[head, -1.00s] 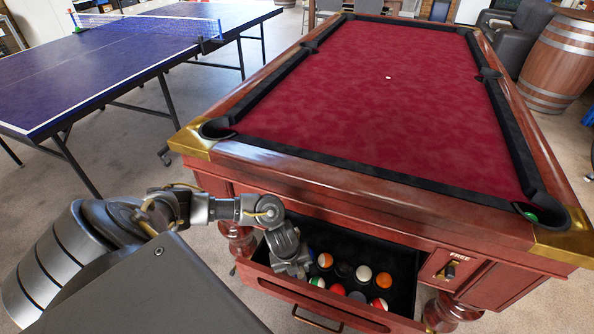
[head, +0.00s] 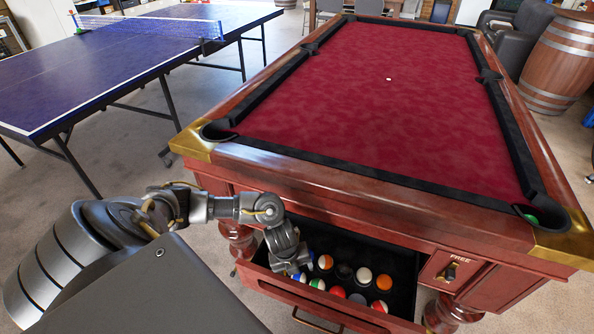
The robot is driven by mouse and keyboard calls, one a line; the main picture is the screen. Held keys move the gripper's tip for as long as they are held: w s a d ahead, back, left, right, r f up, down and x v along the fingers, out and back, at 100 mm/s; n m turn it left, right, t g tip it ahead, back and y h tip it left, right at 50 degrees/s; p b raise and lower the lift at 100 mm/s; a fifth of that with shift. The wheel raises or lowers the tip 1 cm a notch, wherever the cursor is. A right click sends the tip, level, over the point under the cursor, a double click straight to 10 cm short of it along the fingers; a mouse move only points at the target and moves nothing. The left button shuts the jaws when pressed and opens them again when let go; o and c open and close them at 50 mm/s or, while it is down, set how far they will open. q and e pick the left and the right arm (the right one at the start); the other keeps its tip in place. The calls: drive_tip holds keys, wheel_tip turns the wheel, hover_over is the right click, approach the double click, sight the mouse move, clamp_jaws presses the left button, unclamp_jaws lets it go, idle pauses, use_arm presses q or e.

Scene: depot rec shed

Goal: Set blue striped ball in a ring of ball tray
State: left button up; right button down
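The ball tray (head: 411,297) is a dark open drawer in the near end of the pool table. It holds several balls in rows; its rings are too small to make out. A ball that looks white with blue, likely the blue striped ball (head: 299,277), shows at the tray's left end. My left gripper (head: 291,268) points down over that end, just beside this ball. Its fingertips are too small and hidden to tell whether they are open or touch the ball. My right gripper is not in view.
The tray also holds a green striped ball (head: 317,284), an orange striped ball (head: 325,262), a white ball (head: 364,274) and an orange ball (head: 384,282). The pool table's wooden end rail (head: 370,199) overhangs the drawer. A table tennis table (head: 110,62) stands at left.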

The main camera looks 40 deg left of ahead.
use_arm(q)
wheel_tip(320, 180, up, 9)
drive_tip(key=s+a+p, duration=0.1)
drive_tip(key=p, duration=0.1)
drive_tip(key=shift+s, duration=0.2)
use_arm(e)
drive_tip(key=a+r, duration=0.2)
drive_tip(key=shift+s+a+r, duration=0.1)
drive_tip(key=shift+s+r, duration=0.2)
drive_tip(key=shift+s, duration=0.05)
